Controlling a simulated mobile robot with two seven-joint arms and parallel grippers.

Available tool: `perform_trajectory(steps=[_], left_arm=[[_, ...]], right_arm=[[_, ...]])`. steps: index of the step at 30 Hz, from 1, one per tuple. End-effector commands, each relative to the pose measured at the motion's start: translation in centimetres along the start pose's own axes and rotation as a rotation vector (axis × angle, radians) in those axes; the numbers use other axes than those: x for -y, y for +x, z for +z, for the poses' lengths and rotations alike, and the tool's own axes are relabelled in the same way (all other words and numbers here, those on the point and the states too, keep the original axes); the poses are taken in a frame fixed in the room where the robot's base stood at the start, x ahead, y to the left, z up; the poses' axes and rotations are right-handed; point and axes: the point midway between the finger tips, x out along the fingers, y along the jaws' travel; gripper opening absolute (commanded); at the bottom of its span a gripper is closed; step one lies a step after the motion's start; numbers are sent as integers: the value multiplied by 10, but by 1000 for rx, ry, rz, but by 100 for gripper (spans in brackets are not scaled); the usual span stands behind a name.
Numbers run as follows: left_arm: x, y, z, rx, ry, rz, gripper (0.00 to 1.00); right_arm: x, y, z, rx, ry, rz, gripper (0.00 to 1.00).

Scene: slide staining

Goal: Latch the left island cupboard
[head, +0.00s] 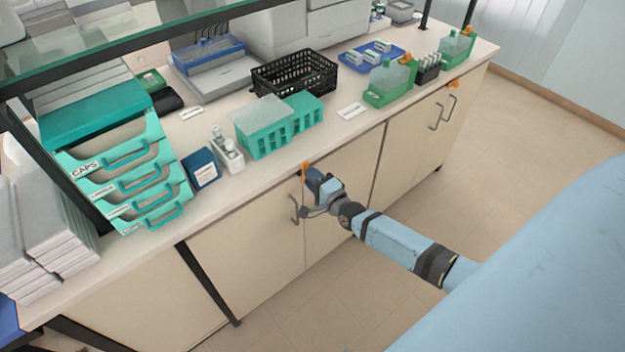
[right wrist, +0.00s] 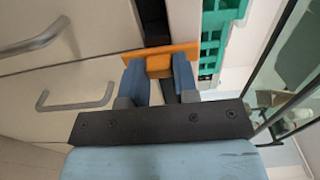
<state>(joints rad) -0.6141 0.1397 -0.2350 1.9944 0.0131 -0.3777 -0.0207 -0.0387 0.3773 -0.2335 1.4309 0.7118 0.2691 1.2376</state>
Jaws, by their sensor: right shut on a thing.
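The left island cupboard (head: 255,235) has two cream doors that look closed, meeting at a seam under the worktop edge. An orange latch (head: 304,168) sits at the top of that seam; in the right wrist view the orange latch (right wrist: 160,64) runs roughly in line with the seam. My right gripper (head: 312,176) is at the latch. In the right wrist view the blue fingers of my right gripper (right wrist: 160,85) are shut on the latch's raised block, one on each side. The door handles (right wrist: 75,97) are beside the seam. My left gripper is not in view.
The worktop (head: 285,165) above carries teal drawers (head: 125,170), a teal rack (head: 265,140), a black basket (head: 295,72) and green-based bottles (head: 388,82). Another orange latch (head: 453,84) is on the right cupboard. Floor (head: 345,300) in front is clear.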

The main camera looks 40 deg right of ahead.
Motion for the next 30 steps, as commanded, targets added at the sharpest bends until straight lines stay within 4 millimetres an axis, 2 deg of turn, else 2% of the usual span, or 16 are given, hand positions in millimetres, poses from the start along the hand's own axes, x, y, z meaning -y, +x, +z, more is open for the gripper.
perform_trajectory(steps=[15,16,18,19,26,30], left_arm=[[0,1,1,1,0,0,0],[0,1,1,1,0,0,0],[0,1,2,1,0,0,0],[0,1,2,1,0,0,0],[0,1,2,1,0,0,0],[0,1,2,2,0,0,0]], right_arm=[[-1,0,0,0,18,2,4],[-1,0,0,0,18,2,34],[-1,0,0,0,17,2,51],[-1,0,0,0,17,1,53],[0,0,0,0,17,1,53],[-1,-8,0,0,17,2,53]])
